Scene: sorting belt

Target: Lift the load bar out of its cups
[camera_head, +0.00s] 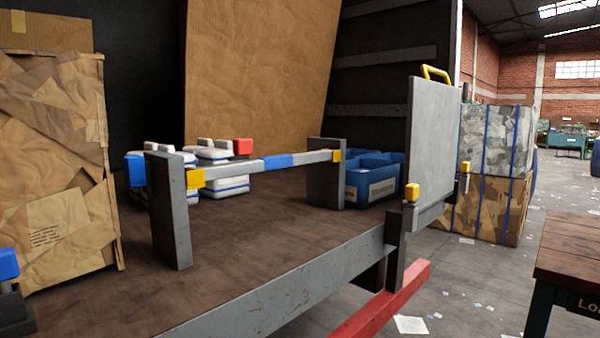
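The load bar (246,166) is a grey bar with a blue band in its middle. It spans level between two grey upright posts, the near left post (170,210) and the far right post (326,172). Its left end sits at a yellow cup (195,179) and its right end at another yellow cup (337,155). Neither of my grippers shows in the head view. Nothing of mine touches the bar.
Behind the bar are white canisters (232,184) and blue crates (372,190). A large wrapped carton (55,170) stands left. A raised grey side panel (432,140) with a yellow handle stands right. The brown truck bed (230,250) is bare in front. A wooden table (570,250) stands lower right.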

